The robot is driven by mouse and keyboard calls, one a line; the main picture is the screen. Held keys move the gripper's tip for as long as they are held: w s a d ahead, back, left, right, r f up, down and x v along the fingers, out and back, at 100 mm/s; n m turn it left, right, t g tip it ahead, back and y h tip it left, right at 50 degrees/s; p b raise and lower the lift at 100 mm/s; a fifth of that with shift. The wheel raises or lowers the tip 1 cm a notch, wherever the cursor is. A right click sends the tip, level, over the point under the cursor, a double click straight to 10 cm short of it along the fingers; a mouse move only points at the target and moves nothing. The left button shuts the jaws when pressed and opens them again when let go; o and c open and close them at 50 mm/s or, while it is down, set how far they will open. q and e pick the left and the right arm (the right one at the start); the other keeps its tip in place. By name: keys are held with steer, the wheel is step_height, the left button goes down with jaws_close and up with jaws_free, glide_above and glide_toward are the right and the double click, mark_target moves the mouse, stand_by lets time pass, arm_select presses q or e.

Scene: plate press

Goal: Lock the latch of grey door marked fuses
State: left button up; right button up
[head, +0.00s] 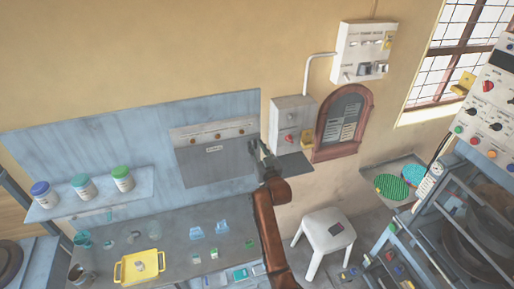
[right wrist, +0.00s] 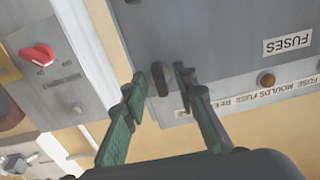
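The grey door marked FUSES (head: 208,164) is on the blue wall board in the head view, under a pale strip with brown knobs. It fills the upper middle of the right wrist view (right wrist: 215,35), with its label upside down. A small dark latch knob (right wrist: 160,79) sits near the door's edge there. My right gripper (head: 257,147) is at the door's right end. In the right wrist view its green fingers (right wrist: 165,85) are apart, one on each side of the latch knob; I cannot tell whether they touch it. My left gripper is not in view.
A grey switch box (head: 290,113) with a red knob is just right of my gripper; a brown-framed notice board (head: 343,122) hangs beyond it. Below are a workbench (head: 185,235) with small items, a yellow tray (head: 125,270) and a white stool (head: 312,228). Jars stand on a left shelf (head: 145,181).

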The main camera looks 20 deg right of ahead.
steer(key=s, duration=0.7)
steer(key=shift+s, duration=0.25)
